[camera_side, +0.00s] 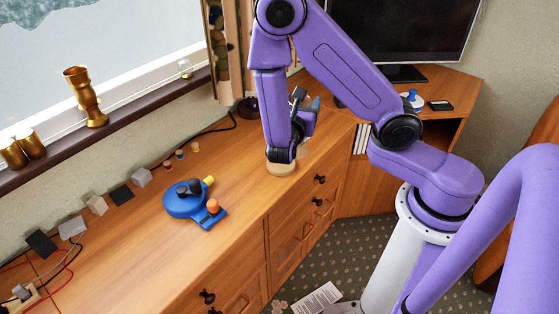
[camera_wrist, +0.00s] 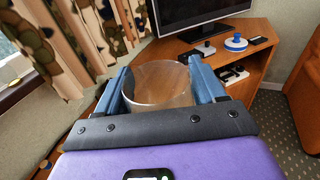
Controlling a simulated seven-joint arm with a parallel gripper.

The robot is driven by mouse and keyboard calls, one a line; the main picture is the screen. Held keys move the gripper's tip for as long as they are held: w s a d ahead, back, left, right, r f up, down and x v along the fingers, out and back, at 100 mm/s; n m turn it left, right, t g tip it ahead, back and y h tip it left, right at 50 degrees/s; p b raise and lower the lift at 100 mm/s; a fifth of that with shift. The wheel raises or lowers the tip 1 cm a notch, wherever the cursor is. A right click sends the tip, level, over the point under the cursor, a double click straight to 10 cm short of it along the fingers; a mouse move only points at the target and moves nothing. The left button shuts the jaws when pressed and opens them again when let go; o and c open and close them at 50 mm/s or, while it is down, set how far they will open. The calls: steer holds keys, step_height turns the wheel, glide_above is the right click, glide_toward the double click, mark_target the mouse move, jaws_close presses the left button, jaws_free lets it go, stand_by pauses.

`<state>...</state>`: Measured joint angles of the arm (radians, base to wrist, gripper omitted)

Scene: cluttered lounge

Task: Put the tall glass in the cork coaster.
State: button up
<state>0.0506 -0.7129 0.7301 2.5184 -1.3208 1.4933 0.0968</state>
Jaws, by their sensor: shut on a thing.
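The tall glass (camera_wrist: 158,88) is clear and stands between the two blue-grey fingers of my gripper (camera_wrist: 163,82) in the wrist view. The gripper is shut on it, and its round rim faces the camera. In the side view my gripper (camera_side: 305,108) is over the wooden cabinet top, mostly behind my wrist, and the glass is largely hidden there. A pale tan disc, seemingly the cork coaster (camera_side: 281,170), lies on the cabinet top below my wrist and is partly covered by it. I cannot tell whether the glass touches the coaster.
A blue device with an orange ball (camera_side: 213,206) lies left on the cabinet top (camera_side: 130,265). Small blocks and cables line the wall. A gold goblet (camera_side: 82,97) stands on the sill. A television (camera_side: 405,30), a blue-and-white item (camera_side: 413,99) and a black phone (camera_side: 440,105) are on the corner unit.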

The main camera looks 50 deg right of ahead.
steer(key=s+d+m+g+h, duration=0.1)
steer(key=s+d+m+g, duration=0.15)
steer(key=s+g, duration=0.2)
steer(key=w+d+f, duration=0.2)
steer(key=w+f, duration=1)
steer(key=w, duration=0.1)
steer(key=shift+d+f, duration=0.15)
steer(key=shift+f, duration=0.05)
steer(key=shift+w+f+m+t, duration=0.1)
steer(key=shift+m+t, duration=0.15)
steer(key=o, duration=1.7)
